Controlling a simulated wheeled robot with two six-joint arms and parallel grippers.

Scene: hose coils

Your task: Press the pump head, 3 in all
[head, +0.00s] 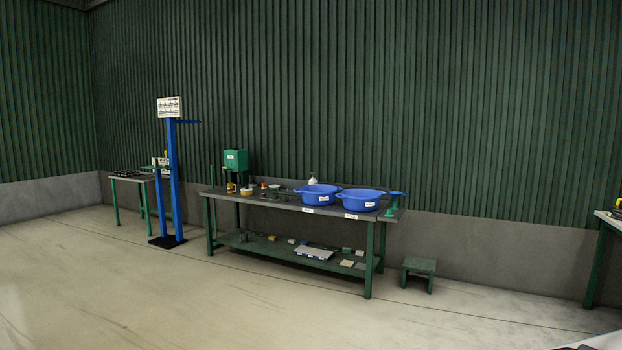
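A small white bottle (313,183) stands at the back of the long workbench (238,198), behind the left blue tub. Its top is too small to make out, so I cannot tell whether it has a pump head. A green stand with a flat blue top (397,194) is at the bench's right end; I cannot tell what it is. Neither of my grippers is in view. The bench is well away from me across the floor.
Two blue tubs (318,192) (361,198) sit on the bench. A green box (236,160) stands at its left. A blue post (173,180), a small table (130,178) and a green stool (419,266) are nearby. The floor (220,305) in front is clear.

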